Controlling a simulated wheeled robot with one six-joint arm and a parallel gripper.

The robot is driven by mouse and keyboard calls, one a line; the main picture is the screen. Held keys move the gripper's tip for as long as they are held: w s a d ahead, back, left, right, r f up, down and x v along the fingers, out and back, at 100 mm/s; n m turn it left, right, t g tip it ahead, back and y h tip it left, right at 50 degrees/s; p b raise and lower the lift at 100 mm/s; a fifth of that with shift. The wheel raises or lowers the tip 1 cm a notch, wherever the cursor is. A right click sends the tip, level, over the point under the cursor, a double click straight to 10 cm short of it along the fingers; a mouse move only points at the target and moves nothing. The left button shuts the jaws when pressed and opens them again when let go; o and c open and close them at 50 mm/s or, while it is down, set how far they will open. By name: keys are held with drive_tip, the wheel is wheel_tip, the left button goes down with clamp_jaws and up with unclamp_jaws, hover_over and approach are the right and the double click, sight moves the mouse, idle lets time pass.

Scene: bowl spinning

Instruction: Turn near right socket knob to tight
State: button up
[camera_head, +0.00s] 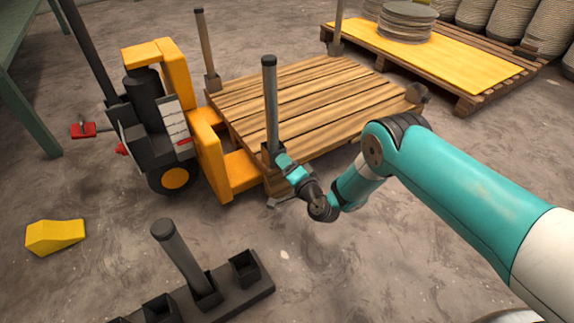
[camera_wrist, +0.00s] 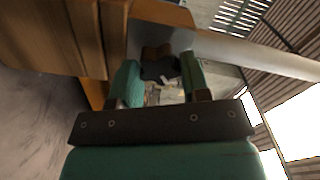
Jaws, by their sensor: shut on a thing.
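A dark post (camera_head: 270,95) stands upright at the pallet's corner nearest my arm, its foot in a dark socket (camera_head: 268,149). My gripper (camera_head: 283,160) is at that socket, just to the right of the post's foot. In the wrist view my gripper's two teal fingers (camera_wrist: 160,78) are closed around a dark lobed knob (camera_wrist: 157,68). The grey post (camera_wrist: 250,54) runs off to the right there. In the head view my gripper hides the knob. How tight the knob is cannot be told.
The wooden pallet (camera_head: 318,95) sits by a yellow pallet truck (camera_head: 204,140). A rack (camera_head: 237,294) with one post (camera_head: 183,257) and a yellow wedge (camera_head: 55,236) lie in front. Floor right of the rack is clear.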

drive_tip(key=shift+f+m+b, duration=0.15)
drive_tip(key=shift+m+b, duration=1.15)
drive_tip(key=shift+m, duration=5.7)
drive_tip(key=o, duration=0.9)
drive_tip(key=shift+s, duration=0.1)
